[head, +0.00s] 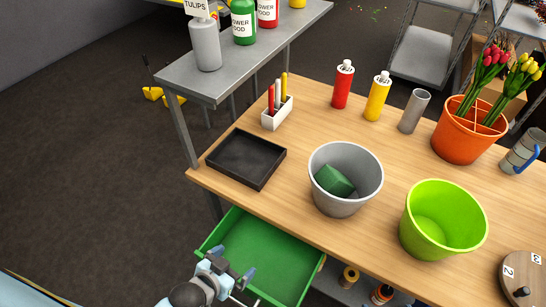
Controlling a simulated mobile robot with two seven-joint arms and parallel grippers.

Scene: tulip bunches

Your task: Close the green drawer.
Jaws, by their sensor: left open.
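The green drawer (270,248) is pulled out under the front left part of the wooden table. Its inside is visible and looks empty. My left gripper (234,266) is open, at the drawer's near front edge, and its blue-tipped fingers overlap the drawer in the picture. It covers part of the drawer front, and I cannot tell whether it touches it. My right gripper is not in view.
On the wooden table (300,228) stand a black tray (246,158), a grey bucket (345,205) with a green block, a lime bucket (442,222) and an orange tulip pot (462,145). Several bottles stand behind. A grey side shelf (222,82) adjoins the left. Open floor lies left.

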